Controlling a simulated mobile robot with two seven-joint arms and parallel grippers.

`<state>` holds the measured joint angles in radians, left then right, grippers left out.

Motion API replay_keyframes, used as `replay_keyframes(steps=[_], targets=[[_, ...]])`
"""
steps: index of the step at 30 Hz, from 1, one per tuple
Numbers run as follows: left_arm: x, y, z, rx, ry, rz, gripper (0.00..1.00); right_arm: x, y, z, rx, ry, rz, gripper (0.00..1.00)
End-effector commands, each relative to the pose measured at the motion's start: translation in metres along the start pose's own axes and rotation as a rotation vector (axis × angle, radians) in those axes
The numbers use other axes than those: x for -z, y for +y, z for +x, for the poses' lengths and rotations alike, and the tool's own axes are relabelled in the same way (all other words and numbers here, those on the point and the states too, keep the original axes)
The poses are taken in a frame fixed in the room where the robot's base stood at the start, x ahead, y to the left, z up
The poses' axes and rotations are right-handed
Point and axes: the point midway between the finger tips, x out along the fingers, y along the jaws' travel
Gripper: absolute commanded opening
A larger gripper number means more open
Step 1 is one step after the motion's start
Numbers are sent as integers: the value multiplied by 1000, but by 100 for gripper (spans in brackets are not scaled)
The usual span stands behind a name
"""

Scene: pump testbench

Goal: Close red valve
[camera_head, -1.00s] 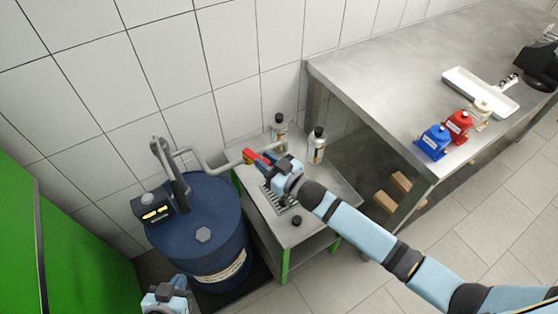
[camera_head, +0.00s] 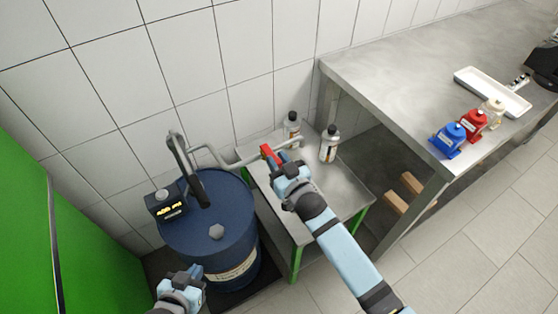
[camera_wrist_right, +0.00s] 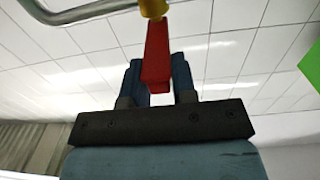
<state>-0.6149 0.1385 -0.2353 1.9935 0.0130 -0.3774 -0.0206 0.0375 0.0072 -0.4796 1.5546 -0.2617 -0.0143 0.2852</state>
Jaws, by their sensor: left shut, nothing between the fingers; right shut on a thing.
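The red valve handle (camera_head: 266,151) is at the end of a grey pipe, above the small metal table. In the right wrist view the red handle (camera_wrist_right: 157,50) hangs from a yellow fitting (camera_wrist_right: 153,8) and runs down between the fingers. My right gripper (camera_head: 280,161) is shut on the handle; it also shows in the right wrist view (camera_wrist_right: 158,80). My left gripper (camera_head: 193,271) is shut and empty, low in the head view in front of the blue drum.
The blue drum (camera_head: 226,200) with a pump and a display box (camera_head: 166,203) stands left of the small table (camera_head: 340,190). Two bottles (camera_head: 329,144) (camera_head: 292,128) stand near the valve. A steel bench (camera_head: 420,75) holds blue, red and cream containers and a white tray.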

Motion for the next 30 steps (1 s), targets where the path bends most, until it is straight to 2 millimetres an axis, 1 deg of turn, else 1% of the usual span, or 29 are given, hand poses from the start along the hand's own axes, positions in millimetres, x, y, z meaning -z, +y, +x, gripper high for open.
replay_keyframes(steps=[8, 9, 11, 19, 22, 26, 30], targets=[[0, 0, 0, 1, 1, 0, 0, 0, 0, 0, 0, 0, 1, 0], [0, 0, 0, 1, 1, 1, 0, 0, 0, 0, 0, 0, 1, 32], [0, 0, 0, 1, 1, 1, 0, 0, 0, 0, 0, 0, 1, 45], [0, -1, 0, 2, 1, 1, 0, 0, 0, -1, 0, 0, 0, 45], [-1, -1, 1, 2, 1, 1, 0, -1, 0, -6, 0, -1, 0, 45], [-3, -1, 2, 2, 1, 1, 0, -3, 0, -25, 0, -2, -1, 45], [-7, -1, 5, 1, 1, 1, 0, -3, 0, -58, 1, -3, 0, 45]])
